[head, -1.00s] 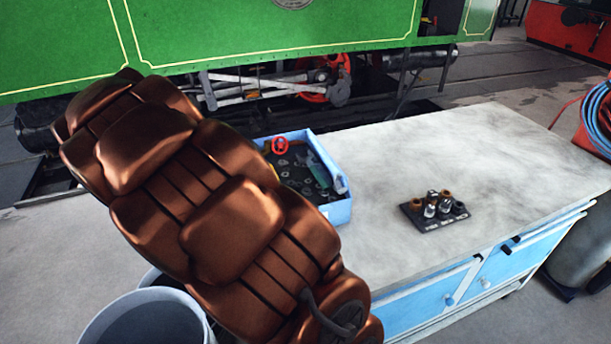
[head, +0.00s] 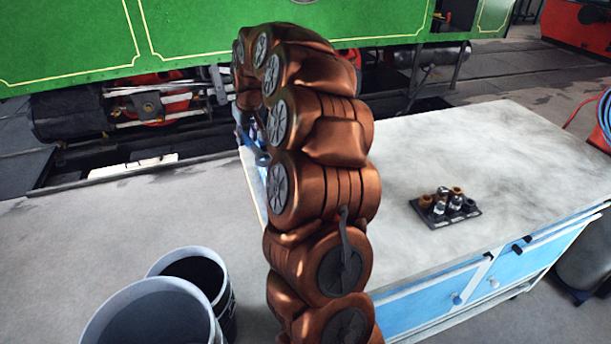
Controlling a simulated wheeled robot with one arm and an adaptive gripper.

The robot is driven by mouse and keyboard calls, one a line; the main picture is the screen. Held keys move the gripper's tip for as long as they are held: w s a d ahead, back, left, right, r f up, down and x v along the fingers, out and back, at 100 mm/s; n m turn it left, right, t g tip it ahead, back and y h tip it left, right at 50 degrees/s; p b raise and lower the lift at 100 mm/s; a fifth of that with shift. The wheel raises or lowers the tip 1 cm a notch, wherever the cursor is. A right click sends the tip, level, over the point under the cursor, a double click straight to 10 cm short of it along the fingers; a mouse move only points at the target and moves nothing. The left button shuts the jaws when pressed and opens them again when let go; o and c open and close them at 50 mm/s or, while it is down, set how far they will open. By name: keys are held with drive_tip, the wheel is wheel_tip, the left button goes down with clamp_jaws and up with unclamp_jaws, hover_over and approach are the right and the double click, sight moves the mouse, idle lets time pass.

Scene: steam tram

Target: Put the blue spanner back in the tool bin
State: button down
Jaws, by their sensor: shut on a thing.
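My gripper (head: 247,127) shows only as a small dark shape below the far end of my curled arm, by the bench's left back corner. It is mostly hidden by my arm links. It is shut, with a small blue piece (head: 262,158) at it that looks like the blue spanner; its outline is unclear. The tool bin is hidden behind my arm, so I cannot tell how the spanner lies relative to it.
The grey-topped bench (head: 480,150) has a black socket tray (head: 445,206) at its middle right; most of its top is clear. Two buckets (head: 150,315) stand on the floor at lower left. The green tram (head: 200,35) stands behind.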

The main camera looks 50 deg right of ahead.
drive_tip(key=s+d+f+m+h, duration=0.1)
drive_tip(key=s+d, duration=0.3)
drive_tip(key=d, duration=0.3)
drive_tip(key=s+d+f+m, duration=0.2)
drive_tip(key=s+d, duration=0.2)
drive_tip(key=d, duration=0.3)
wheel_tip(320, 180, down, 9)
drive_tip(key=p, duration=0.3)
drive_tip(key=shift+d+f+p, duration=0.1)
drive_tip(key=shift+f+p, duration=0.1)
drive_tip(key=shift+p, duration=0.15)
drive_tip(key=shift+w+f, duration=0.1)
drive_tip(key=shift+f+b, duration=0.2)
drive_tip(key=shift+b, duration=0.1)
drive_tip(key=c, duration=0.9)
unclamp_jaws()
drive_tip(key=shift+r, duration=0.15)
